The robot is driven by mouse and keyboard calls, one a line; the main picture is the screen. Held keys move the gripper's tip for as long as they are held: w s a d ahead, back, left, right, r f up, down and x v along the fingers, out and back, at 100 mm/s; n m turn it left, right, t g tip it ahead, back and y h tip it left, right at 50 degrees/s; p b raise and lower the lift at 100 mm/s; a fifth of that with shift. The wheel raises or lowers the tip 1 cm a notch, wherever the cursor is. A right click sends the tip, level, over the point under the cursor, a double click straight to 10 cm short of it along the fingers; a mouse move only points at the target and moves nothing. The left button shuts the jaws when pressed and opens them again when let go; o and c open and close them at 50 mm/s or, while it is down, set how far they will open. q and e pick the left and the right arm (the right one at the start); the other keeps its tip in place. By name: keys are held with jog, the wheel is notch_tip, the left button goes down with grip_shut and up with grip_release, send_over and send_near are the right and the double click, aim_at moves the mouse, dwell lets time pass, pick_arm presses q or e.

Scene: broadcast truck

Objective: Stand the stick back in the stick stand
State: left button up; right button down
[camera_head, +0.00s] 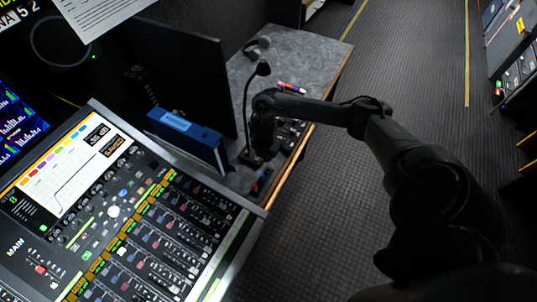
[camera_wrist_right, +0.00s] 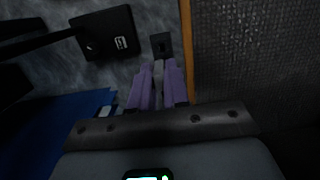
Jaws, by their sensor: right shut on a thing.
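My right gripper (camera_wrist_right: 157,82) has its purple fingers closed on a thin grey stick (camera_wrist_right: 158,72) in the right wrist view. Only a short part of the stick shows between the fingers. A small dark square block with a slot or hole, which looks like the stick stand (camera_wrist_right: 161,44), lies just beyond the fingertips near the desk's edge. I cannot tell whether the stick touches it. In the head view my right wrist (camera_head: 264,125) hangs over the desk's right side; the fingertips and stick are not clear there. My left gripper is not in view.
A gooseneck microphone (camera_head: 263,69) stands beside my right wrist; its black base (camera_wrist_right: 104,32) is left of the stand. A blue box (camera_head: 188,137), monitor (camera_head: 185,75) and mixing console (camera_head: 145,235) are to the left. Pens (camera_head: 291,88) lie behind. The desk edge is close on the right.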

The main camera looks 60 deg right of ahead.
jog(key=shift+r+p, duration=0.1)
jog(key=shift+p, duration=0.25)
jog(key=shift+s+f+b, duration=0.1)
jog(key=shift+f+b, duration=1.85)
jog(key=shift+f, duration=1)
jog(key=shift+p, duration=0.5)
